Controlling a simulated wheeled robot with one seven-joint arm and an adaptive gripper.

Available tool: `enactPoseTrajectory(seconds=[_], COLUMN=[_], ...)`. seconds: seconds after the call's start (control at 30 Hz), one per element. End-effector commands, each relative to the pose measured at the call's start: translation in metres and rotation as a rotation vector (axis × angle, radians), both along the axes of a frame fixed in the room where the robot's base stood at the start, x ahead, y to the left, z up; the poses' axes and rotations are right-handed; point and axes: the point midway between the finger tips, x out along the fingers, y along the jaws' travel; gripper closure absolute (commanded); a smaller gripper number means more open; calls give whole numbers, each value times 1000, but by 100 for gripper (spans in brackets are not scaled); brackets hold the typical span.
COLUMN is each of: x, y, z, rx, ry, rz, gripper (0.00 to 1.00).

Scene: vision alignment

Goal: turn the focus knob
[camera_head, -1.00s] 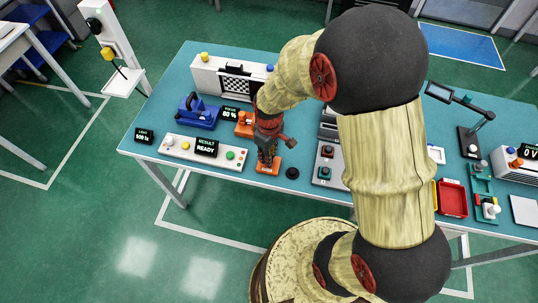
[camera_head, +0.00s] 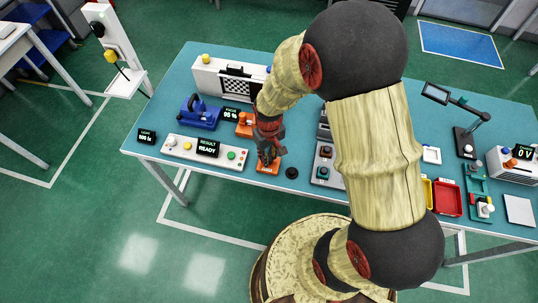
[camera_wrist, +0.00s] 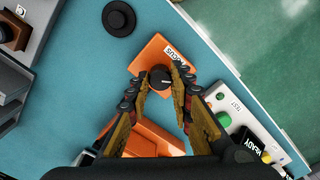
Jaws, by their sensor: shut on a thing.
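The focus knob (camera_wrist: 160,79) is a dark round knob on an orange block labelled FOCUS (camera_wrist: 152,53) in the wrist view. My gripper (camera_wrist: 161,84) has its two fingers on either side of the knob, closed on it from above. In the head view my gripper (camera_head: 268,158) points down at the orange block (camera_head: 267,169) near the table's front edge, and hides the knob. The focus display (camera_head: 231,114) behind it appears to read 95 %.
A blue fixture (camera_head: 199,114) and a checkerboard target (camera_head: 235,85) stand behind. A black round knob (camera_head: 292,172) sits close on the right, before a grey button box (camera_head: 326,163).

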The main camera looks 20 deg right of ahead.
Motion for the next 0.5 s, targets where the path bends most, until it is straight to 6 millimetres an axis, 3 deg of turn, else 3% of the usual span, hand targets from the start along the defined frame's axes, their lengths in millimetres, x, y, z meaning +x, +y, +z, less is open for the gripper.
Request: enactPoseTrajectory(seconds=[0.33,0.5], x=[0,0], y=[0,0], z=[0,0], rx=[0,0], ry=[0,0], rz=[1,2], gripper=[60,59])
